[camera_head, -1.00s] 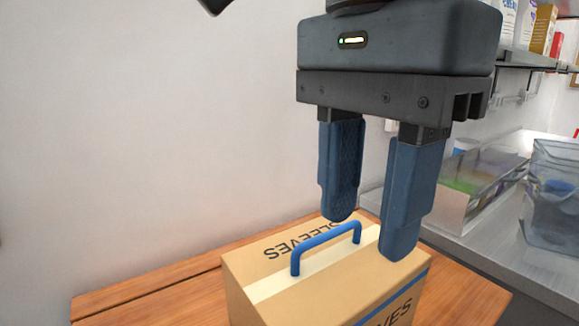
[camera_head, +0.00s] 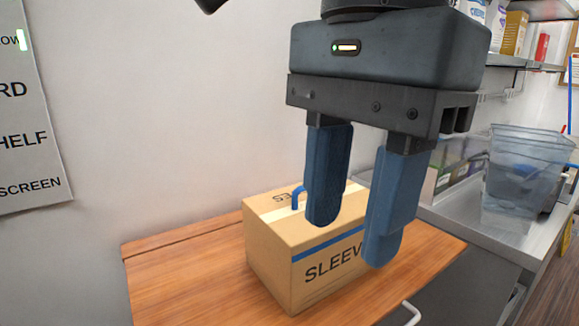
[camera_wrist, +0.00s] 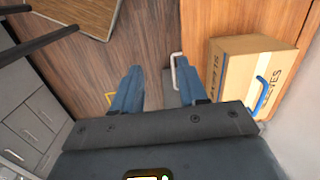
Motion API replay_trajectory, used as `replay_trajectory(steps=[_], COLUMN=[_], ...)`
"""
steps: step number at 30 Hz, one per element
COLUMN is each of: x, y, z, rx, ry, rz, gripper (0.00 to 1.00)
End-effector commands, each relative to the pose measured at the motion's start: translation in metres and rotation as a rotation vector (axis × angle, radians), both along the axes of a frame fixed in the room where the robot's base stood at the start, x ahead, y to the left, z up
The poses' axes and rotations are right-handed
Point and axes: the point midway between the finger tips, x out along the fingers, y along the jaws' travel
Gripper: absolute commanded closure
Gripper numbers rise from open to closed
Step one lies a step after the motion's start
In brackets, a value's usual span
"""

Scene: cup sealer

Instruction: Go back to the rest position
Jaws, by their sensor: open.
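My gripper (camera_head: 353,240) is open and empty, its two blue fingers pointing down in the head view. It shows in front of a cardboard box (camera_head: 275,255) marked "SLEEVES", and one finger hides part of the box's blue handle (camera_head: 298,198). In the wrist view the fingers (camera_wrist: 153,85) are apart with nothing between them. There the box (camera_wrist: 232,75) and its handle (camera_wrist: 261,97) lie to the right of the fingers, clear of them.
The box stands on a wooden cabinet top (camera_head: 190,285) against a white wall. A metal drawer handle (camera_head: 411,313) juts from its front. A clear plastic bin (camera_head: 522,175) stands on the steel counter at right. A wall sign (camera_head: 30,120) is at left.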

Motion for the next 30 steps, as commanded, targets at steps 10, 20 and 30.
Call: replay_trajectory(steps=[10,20,30], x=[0.000,-0.001,0.010], y=[0.031,0.086,0.134], z=[-0.007,-0.007,0.015], rx=[0.185,0.559,1.060], ry=[-0.008,-0.069,-0.294], rz=[0.129,0.328,0.463], gripper=[0.58,0.58,0.58])
